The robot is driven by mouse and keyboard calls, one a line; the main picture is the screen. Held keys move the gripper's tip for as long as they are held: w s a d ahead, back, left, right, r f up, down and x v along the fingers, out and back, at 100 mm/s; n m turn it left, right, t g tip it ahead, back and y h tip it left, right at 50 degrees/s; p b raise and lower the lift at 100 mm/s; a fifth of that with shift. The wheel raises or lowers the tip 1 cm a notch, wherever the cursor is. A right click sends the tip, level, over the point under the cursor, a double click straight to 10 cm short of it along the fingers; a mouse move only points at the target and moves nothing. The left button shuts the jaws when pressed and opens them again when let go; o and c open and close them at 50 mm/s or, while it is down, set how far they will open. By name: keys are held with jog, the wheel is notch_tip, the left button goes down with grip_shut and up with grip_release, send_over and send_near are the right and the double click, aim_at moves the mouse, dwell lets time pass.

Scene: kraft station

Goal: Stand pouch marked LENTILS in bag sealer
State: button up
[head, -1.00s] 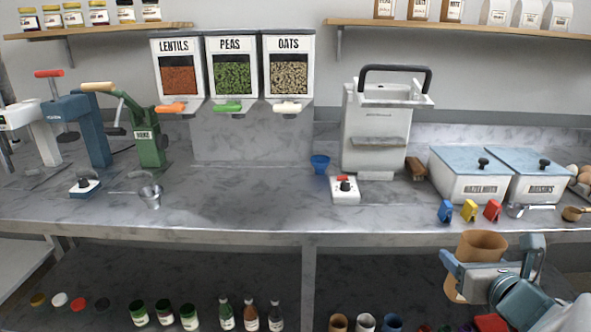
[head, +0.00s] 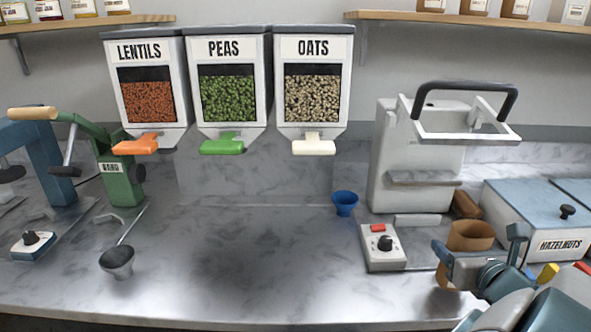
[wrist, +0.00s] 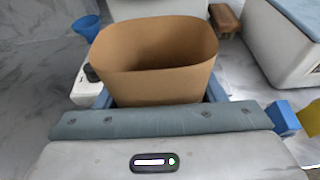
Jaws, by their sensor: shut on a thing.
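My gripper (head: 476,262) is shut on a brown kraft pouch (head: 470,236) at the right of the head view. The pouch is upright with its mouth open. It also shows in the wrist view (wrist: 155,75), between the fingers, and no contents or marking can be seen. The bag sealer (head: 415,160) is the white machine with a dark handle, standing on the counter behind and to the left of the pouch. Its small control box (head: 384,246) with a red switch and black knob sits in front of it. The pouch is apart from the sealer's frame.
LENTILS, PEAS and OATS dispensers (head: 231,85) hang at the back. A blue funnel-like cup (head: 345,202) stands left of the sealer. A brown block (head: 466,205) and the HAZELNUTS bin (head: 540,225) are to its right. The counter's middle (head: 240,250) is clear.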

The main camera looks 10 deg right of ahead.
jog(key=w+p, duration=0.2)
jog(key=w+d+p, duration=0.1)
jog(key=w+p, duration=0.4)
jog(key=p, duration=0.1)
jog(key=shift+w+d+r, duration=0.15)
jog(key=shift+d+r, duration=0.15)
jog(key=shift+d, duration=0.05)
jog(key=x, duration=0.3)
jog(key=r+x, duration=0.1)
jog(key=x, duration=0.1)
jog(key=shift+w+d, duration=0.15)
jog(key=shift+w, duration=0.15)
jog(key=x, duration=0.4)
jog(key=shift+r, duration=0.2)
jog(key=shift+f, duration=0.45)
jog(key=shift+f, duration=0.25)
jog(key=o, duration=1.2)
jog(key=shift+r, duration=0.1)
jog(key=shift+r, duration=0.1)
